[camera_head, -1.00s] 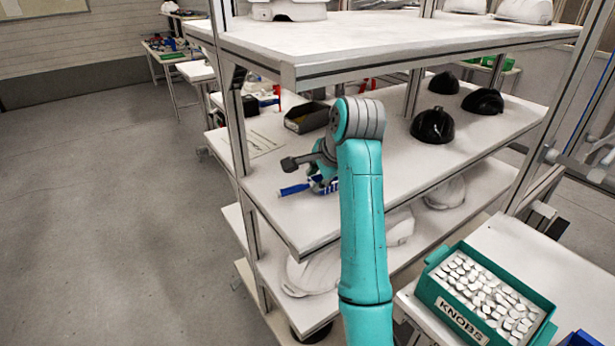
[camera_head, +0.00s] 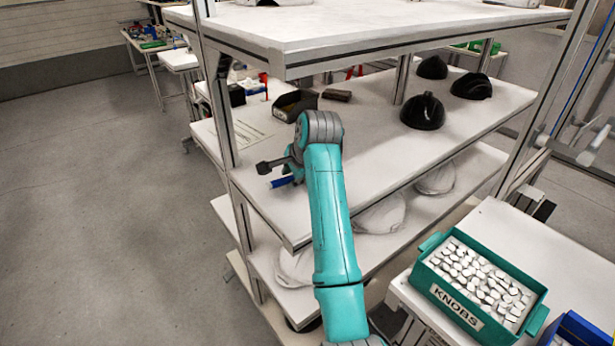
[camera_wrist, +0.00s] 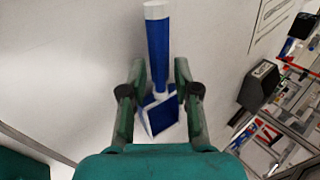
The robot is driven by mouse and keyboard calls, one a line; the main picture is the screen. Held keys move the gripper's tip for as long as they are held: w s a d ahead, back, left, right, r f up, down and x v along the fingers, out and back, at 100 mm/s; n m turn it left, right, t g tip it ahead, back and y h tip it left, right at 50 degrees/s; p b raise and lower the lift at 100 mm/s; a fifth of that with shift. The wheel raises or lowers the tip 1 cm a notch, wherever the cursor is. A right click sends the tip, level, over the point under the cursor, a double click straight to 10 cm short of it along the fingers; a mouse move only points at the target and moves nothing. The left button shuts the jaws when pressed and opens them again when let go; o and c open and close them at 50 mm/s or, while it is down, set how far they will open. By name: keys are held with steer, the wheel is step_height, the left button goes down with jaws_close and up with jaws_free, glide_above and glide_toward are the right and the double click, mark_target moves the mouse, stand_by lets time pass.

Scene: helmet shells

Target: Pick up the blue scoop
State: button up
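The blue scoop (camera_wrist: 158,58) lies on the white middle shelf. In the wrist view its blue handle with a white end points up the picture, and its white-edged blue pan (camera_wrist: 161,115) is nearer my wrist. My gripper (camera_wrist: 160,66) is open, with one green finger on each side of the scoop and a visible gap beside the handle. In the head view my gripper (camera_head: 296,166) is over the shelf's left part and hides most of the scoop, leaving a blue piece (camera_head: 283,182) showing.
Black helmet shells (camera_head: 422,111) and a dark bin (camera_head: 294,103) stand on the same shelf (camera_head: 365,150). The upper shelf (camera_head: 380,28) overhangs it, with a metal post (camera_head: 222,120) at left. A green KNOBS box (camera_head: 478,281) stands on the table at right.

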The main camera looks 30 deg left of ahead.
steer(key=shift+w+a+f, duration=0.2)
steer(key=shift+a+f, duration=0.15)
steer(key=shift+f, duration=0.25)
jaws_close()
steer(key=shift+r, duration=0.1)
steer(key=shift+r, duration=0.8)
step_height(320, 180, up, 2)
steer(key=s+d, duration=0.4)
steer(key=d, duration=0.4)
steer(key=s+d, duration=0.4)
steer(key=d, duration=0.3)
steer(key=shift+s+d+f, duration=0.15)
steer(key=shift+s+d, duration=0.2)
steer(key=shift+d, duration=0.05)
steer(key=shift+w+d, duration=0.1)
